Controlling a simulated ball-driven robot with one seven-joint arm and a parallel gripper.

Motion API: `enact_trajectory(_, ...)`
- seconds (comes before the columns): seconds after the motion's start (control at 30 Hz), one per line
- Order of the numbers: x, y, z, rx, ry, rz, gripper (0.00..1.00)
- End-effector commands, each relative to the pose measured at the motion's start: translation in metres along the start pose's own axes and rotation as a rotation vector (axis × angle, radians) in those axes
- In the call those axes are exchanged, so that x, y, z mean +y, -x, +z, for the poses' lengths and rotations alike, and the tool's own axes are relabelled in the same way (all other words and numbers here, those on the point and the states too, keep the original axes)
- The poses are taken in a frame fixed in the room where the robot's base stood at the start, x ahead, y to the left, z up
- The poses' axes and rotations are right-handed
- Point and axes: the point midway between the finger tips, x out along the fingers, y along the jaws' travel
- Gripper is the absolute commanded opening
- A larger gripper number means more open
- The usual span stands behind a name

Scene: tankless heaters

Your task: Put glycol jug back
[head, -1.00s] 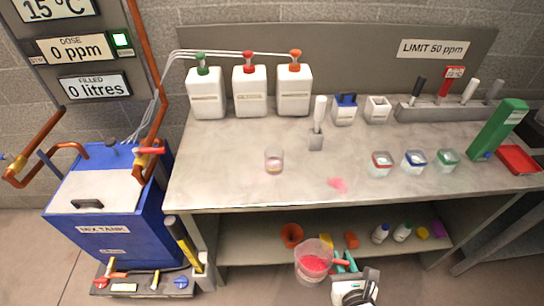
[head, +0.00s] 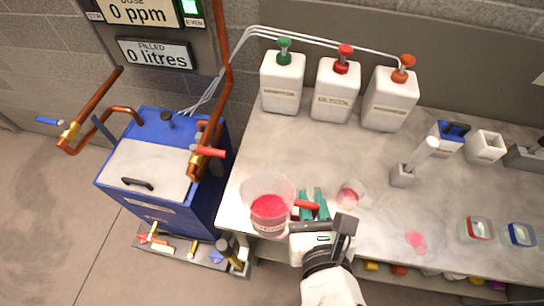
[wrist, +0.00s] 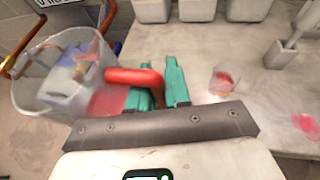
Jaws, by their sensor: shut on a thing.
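A clear jug (head: 268,208) with red liquid and a red handle is held at the front left corner of the bench. My gripper (head: 308,203), with green fingers, is shut on the red handle; the wrist view shows the fingers (wrist: 158,88) around it and the jug (wrist: 62,80) to their left. The jug looks close to upright; I cannot tell whether its base touches the bench. A white container labelled GLYCOL (head: 334,97) with a red pump stands at the back of the bench, between a green-topped one (head: 282,82) and an orange-topped one (head: 390,98).
A small cup with pink liquid (head: 350,194) stands just right of my gripper, and a pink spill (head: 416,242) lies farther right. The blue mix tank (head: 165,170) with copper pipes is left of the bench (head: 285,150). The bench middle is clear.

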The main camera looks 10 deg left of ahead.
Motion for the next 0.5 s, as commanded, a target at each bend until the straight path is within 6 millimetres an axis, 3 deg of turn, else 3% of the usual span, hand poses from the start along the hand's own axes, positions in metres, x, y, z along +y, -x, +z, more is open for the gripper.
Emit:
enact_trajectory(0.17, 0.003, -0.006, 0.005, 0.002, -0.002, 0.006, 0.0)
enact_trajectory(0.5, -0.005, -0.082, 0.004, 0.0, -0.002, 0.004, 0.0)
